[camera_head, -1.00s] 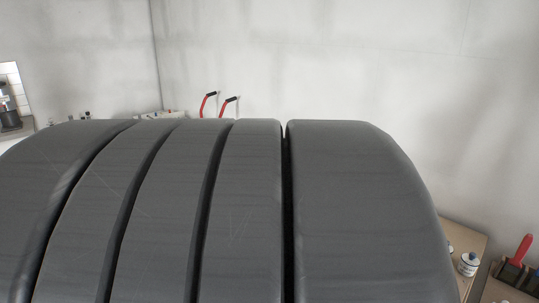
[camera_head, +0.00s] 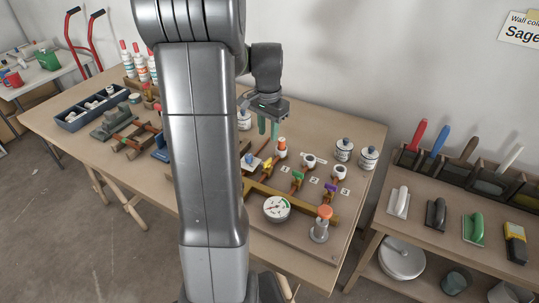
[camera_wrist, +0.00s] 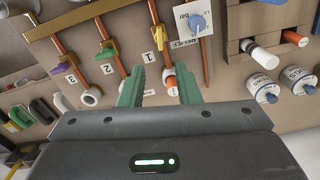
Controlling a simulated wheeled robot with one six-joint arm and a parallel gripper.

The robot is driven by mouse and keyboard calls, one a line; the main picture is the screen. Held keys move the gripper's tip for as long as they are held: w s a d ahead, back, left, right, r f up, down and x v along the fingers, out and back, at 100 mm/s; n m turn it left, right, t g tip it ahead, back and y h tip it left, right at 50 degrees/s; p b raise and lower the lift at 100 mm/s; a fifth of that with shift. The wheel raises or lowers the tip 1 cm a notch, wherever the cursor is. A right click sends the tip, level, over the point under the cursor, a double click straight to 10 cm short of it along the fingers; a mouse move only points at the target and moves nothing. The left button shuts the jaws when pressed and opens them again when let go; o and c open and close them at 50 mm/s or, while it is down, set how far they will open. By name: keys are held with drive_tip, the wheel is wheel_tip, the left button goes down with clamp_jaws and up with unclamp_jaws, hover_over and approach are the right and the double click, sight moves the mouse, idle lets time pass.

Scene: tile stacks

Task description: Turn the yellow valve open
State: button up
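The yellow valve (camera_head: 267,164) is a small handle on a copper pipe of the board on the table. My gripper (camera_head: 268,130) hangs above the board, fingers pointing down. In the wrist view my gripper (camera_wrist: 161,67) has its two green fingers wide apart with nothing held. I cannot tell whether either finger touches the valve.
A pressure gauge (camera_head: 277,208) and a red-topped fitting (camera_head: 322,222) stand at the board's front. White jars (camera_head: 344,150) stand behind, on the right. A side table with trowels (camera_head: 398,201) and brushes is at the right. My arm hides part of the table.

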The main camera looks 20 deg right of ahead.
sight(268, 160)
wheel_tip(268, 160, down, 11)
idle(0.3)
clamp_jaws()
